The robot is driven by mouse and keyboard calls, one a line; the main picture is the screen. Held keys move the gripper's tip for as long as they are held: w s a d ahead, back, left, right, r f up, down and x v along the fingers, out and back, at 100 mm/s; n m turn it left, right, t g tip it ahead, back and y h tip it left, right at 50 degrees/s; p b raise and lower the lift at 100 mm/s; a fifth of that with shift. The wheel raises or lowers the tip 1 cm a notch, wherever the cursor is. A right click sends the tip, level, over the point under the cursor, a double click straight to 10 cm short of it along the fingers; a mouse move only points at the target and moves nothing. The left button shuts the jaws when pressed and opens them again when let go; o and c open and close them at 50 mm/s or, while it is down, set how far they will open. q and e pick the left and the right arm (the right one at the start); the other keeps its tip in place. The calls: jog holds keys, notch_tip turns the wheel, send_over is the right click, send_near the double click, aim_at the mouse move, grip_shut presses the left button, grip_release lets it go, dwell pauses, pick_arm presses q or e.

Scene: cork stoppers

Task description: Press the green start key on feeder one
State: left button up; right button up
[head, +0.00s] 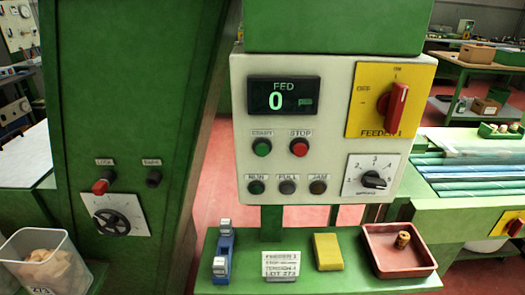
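The feeder one panel (335,125) is a cream box on a green machine, upright in the middle of the head view. The green start key (262,148) is a small round button under a START label, left of the red stop key (299,147). The display (284,96) reads FED 0. The red rotary switch (393,103) sits on a yellow plate marked FEEDER 1, its handle tilted slightly from upright. Neither of my grippers is in view, and nothing covers the start key.
A green shelf (330,283) juts out below the panel. It carries a blue tool (222,252), a label card (281,264), a yellow block (327,251) and a red tray (385,262) holding a cork (402,239). The space before the panel is clear.

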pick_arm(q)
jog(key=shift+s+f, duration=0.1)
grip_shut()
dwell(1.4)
